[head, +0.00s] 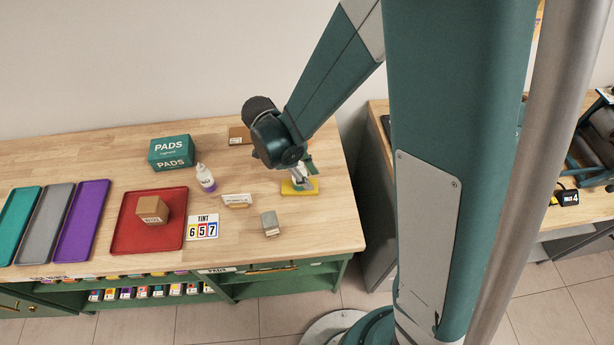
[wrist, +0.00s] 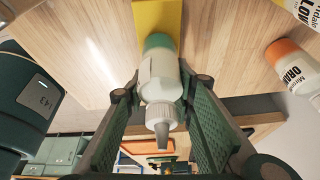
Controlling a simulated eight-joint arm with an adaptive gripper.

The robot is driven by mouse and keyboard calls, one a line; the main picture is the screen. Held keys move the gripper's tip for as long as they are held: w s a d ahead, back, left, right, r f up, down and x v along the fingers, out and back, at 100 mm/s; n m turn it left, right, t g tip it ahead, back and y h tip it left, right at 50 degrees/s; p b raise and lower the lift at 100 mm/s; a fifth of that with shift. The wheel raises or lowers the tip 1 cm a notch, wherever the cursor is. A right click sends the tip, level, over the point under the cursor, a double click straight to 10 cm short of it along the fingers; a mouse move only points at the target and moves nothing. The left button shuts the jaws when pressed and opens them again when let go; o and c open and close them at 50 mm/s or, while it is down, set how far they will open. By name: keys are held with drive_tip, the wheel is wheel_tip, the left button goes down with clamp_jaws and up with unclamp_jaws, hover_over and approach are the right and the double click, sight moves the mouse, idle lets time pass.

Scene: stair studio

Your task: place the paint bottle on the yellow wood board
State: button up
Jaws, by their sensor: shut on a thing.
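The yellow wood board (head: 288,190) lies on the right part of the wooden bench; it also shows at the top of the wrist view (wrist: 157,14). A white paint bottle with a green band (wrist: 160,72) and a grey-white nozzle cap is between the green finger pads of my gripper (wrist: 165,115). My gripper (head: 302,170) is shut on this bottle, over the board. The bottle's green base overlaps the board in the wrist view. I cannot tell whether it touches it.
A green PADS box (head: 172,152) and a red tray (head: 128,237) with a cardboard box are farther left. Orange-labelled bottle (wrist: 290,66) shows in the wrist view.

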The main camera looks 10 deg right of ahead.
drive_tip(key=o, duration=1)
drive_tip(key=shift+r+p, duration=0.25)
drive_tip(key=shift+p, duration=0.05)
drive_tip(key=p+v, duration=0.1)
drive_tip(key=v, duration=1)
drive_tip(key=shift+a+r, duration=0.15)
drive_tip(key=shift+r, duration=0.25)
drive_tip(key=shift+r, duration=0.1)
